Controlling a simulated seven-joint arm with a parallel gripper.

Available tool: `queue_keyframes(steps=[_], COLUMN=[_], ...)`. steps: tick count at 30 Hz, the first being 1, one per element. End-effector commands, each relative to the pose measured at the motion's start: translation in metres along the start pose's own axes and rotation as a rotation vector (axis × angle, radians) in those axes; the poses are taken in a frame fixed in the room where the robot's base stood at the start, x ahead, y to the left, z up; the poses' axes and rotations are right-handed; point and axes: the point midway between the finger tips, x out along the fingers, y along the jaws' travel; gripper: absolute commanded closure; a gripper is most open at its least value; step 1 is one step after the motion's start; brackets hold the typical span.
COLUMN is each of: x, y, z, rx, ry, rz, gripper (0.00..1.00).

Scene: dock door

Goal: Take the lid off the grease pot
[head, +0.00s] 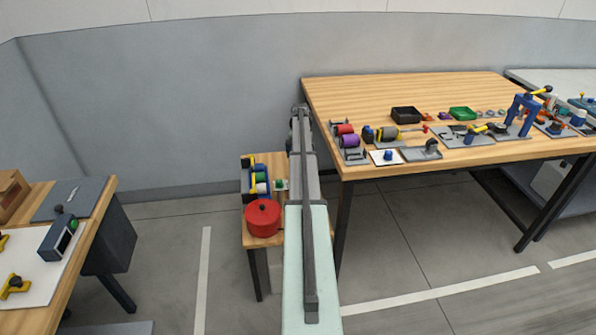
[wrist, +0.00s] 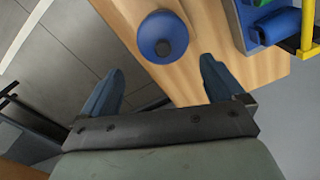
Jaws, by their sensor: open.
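In the head view a red lidded pot (head: 262,218) with a small black knob stands at the front left of the small wooden table. I cannot tell which one is the grease pot. My arm hides my fingers and the table's right side there.
A large workbench (head: 400,95) with tools stands right, another bench (head: 98,195) left. Floor (head: 175,255) lies between.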

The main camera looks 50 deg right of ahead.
Motion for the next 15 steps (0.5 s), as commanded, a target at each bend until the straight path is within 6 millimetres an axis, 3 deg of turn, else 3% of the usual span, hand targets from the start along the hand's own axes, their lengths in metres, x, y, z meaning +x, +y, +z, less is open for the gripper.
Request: queue_keyframes(steps=[8,15], x=[0.016,0.045], y=[-0.002,-0.006], z=[0.003,0.009], rx=[0.000,0.000], ry=[-0.001,-0.001], rz=[0.000,0.000], gripper=[0.05,0.05])
